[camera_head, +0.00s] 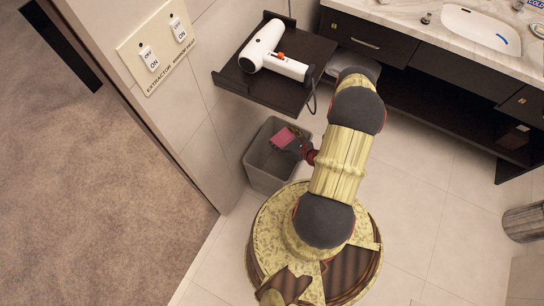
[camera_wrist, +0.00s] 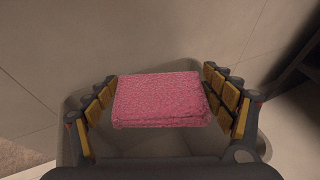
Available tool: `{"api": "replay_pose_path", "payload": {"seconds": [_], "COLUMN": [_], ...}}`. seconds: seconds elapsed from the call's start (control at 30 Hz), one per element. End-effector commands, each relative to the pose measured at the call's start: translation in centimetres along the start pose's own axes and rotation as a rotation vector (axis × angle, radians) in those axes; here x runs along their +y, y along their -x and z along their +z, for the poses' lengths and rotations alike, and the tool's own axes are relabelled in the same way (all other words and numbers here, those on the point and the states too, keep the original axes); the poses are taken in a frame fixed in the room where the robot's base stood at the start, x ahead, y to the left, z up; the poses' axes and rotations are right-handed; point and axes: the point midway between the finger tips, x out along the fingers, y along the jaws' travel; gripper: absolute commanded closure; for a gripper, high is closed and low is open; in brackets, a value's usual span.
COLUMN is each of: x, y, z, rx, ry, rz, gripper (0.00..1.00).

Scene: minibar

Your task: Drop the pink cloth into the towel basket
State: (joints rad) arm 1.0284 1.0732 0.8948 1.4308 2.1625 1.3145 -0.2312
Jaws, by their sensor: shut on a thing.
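The pink cloth (camera_wrist: 160,99) is a folded, fuzzy bundle held between the yellow-padded fingers of my gripper (camera_wrist: 158,100) in the wrist view. In the head view, the pink cloth (camera_head: 284,138) shows over the opening of the grey towel basket (camera_head: 262,184), near its back. My gripper (camera_head: 291,143) is shut on the cloth there, and my arm partly covers it. The basket's rim (camera_wrist: 262,146) shows around and below the gripper in the wrist view. The exact height of the cloth relative to the rim is hard to tell.
A dark shelf (camera_head: 315,52) with a white hair dryer (camera_head: 265,48) juts from the wall above the basket. A dark vanity with a white sink (camera_head: 480,28) stands at the upper right. A doorway with brown carpet (camera_head: 85,200) is at the left.

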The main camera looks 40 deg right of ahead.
Motion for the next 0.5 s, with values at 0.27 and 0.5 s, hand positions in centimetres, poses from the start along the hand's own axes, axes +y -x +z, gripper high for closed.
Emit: {"api": "replay_pose_path", "payload": {"seconds": [0.27, 0.5], "x": [0.0, 0.1], "y": [-0.6, -1.7], "z": [-1.6, -4.2], "rx": [0.0, 0.0], "ry": [0.0, -0.001], "rz": [0.0, 0.0], "gripper": [0.41, 0.41]}}
